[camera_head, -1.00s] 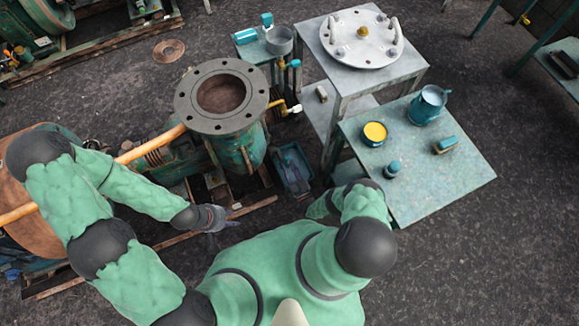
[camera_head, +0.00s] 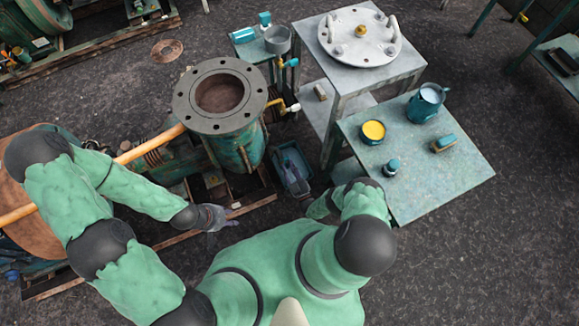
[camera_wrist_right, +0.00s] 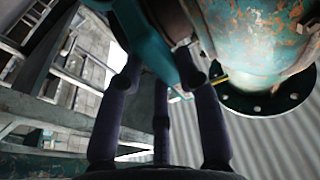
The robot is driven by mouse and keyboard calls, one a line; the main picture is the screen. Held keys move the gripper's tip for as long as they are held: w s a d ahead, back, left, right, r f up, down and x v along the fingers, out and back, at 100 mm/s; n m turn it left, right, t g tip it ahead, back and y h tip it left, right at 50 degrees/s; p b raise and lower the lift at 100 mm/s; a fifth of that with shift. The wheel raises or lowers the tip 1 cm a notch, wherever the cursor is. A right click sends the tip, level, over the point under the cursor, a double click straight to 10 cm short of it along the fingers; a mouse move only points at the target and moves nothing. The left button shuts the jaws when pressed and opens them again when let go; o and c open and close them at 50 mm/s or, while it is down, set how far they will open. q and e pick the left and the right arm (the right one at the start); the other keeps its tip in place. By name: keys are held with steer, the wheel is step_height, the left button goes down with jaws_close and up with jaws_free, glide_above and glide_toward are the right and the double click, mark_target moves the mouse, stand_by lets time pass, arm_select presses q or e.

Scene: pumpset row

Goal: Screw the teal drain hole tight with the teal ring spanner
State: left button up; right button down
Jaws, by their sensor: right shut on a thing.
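In the right wrist view the fingers of my right gripper (camera_wrist_right: 160,95) are closed around a teal bar-like tool (camera_wrist_right: 150,40), which looks like the teal ring spanner. The tool runs up beside the worn teal vessel (camera_wrist_right: 245,35); its far end is out of view, so I cannot tell whether it sits on anything. In the head view the flanged teal vessel (camera_head: 238,152) stands upright, and my right gripper is hidden behind my own body. No drain hole can be made out. My left gripper (camera_head: 222,226) is empty near the rail's front edge, its fingers apart.
A teal side table (camera_head: 440,185) holds a yellow-topped tin (camera_head: 373,131), a mug (camera_head: 427,102), a small bottle (camera_head: 392,168) and a brush-like block (camera_head: 444,143). A grey stand (camera_head: 412,70) carries a round cover (camera_head: 360,36). A tray (camera_head: 291,170) lies beside the vessel.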

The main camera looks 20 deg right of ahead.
steer(key=shift+r+v, duration=0.2)
steer(key=shift+v, duration=0.8)
steer(key=shift+r+v, duration=0.25)
steer(key=shift+v, duration=0.75)
steer(key=shift+s+f, duration=0.1)
steer(key=c, duration=1.7)
jaws_free()
jaws_close()
